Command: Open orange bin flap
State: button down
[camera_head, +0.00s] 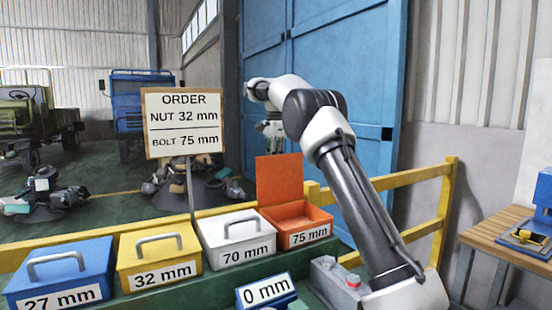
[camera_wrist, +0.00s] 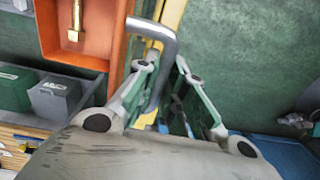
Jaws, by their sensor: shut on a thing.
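The orange bin (camera_head: 318,224), labelled 75 mm, stands at the right end of the bin row. Its flap (camera_head: 279,178) is raised and stands about upright at the back of the bin, so the inside shows. In the wrist view the orange bin (camera_wrist: 52,42) holds a brass bolt (camera_wrist: 74,22). The flap's grey bar handle (camera_wrist: 164,38) runs down between the fingers of my gripper (camera_wrist: 163,74), which is shut on it. In the head view my gripper (camera_head: 272,132) is just above the flap's top edge, and the handle is hidden behind the flap.
Closed blue 27 mm (camera_head: 75,270), yellow 32 mm (camera_head: 140,255) and white 70 mm (camera_head: 225,232) bins stand to the left. An order sign (camera_head: 183,123) reads nut 32 mm, bolt 75 mm. A yellow railing (camera_head: 400,175) runs behind my arm.

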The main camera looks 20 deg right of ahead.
jog(key=shift+w+a+r, duration=0.1)
jog(key=shift+w+a, duration=0.05)
jog(key=shift+w, duration=0.4)
jog(key=c, duration=1.8)
grip_release()
jog(key=o, duration=0.3)
jog(key=shift+w+f, duration=0.2)
jog(key=shift+w, duration=0.05)
jog(key=shift+s, duration=0.1)
